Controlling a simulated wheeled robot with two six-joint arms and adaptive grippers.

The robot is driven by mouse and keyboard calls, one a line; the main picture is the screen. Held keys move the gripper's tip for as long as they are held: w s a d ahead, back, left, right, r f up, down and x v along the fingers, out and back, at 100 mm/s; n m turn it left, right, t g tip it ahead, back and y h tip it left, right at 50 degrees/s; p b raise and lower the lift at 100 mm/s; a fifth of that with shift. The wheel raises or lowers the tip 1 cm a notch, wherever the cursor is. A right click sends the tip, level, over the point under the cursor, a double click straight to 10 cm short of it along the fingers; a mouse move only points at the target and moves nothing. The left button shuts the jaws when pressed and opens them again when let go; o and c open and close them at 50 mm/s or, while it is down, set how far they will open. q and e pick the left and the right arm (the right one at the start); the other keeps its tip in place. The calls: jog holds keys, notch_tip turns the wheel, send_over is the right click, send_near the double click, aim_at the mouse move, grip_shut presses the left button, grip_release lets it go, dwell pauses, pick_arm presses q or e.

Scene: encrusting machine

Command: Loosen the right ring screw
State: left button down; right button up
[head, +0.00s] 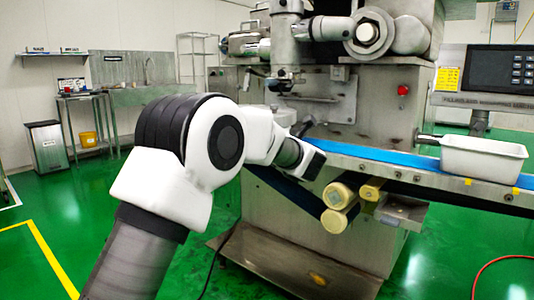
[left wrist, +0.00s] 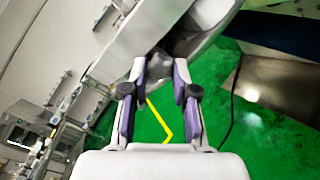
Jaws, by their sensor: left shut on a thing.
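My left arm comes in from the lower left in the head view and reaches to the front of the encrusting machine (head: 375,105). In the left wrist view my left gripper (left wrist: 160,65) has its two fingers closed around a small grey metal piece, which looks like the ring screw (left wrist: 158,68). The piece sits against a larger grey metal part of the machine (left wrist: 205,30). In the head view the fingers and the screw are mostly hidden by my own wrist. My right gripper is not in view.
A blue conveyor belt (head: 385,155) runs to the right, with a white tub (head: 483,158) on it. Cream rollers (head: 340,196) stick out below. The machine's nozzle column (head: 288,55) stands above my wrist. Open green floor (head: 50,210) lies at left.

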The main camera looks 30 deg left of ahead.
pick_arm(q)
jog(key=shift+w+d+f+n+b, duration=0.1)
jog(key=shift+n+b, duration=3.25)
jog(key=shift+w+n+b, duration=0.1)
jog(key=shift+n+b, duration=3.25)
jog(key=c, duration=0.9)
grip_release()
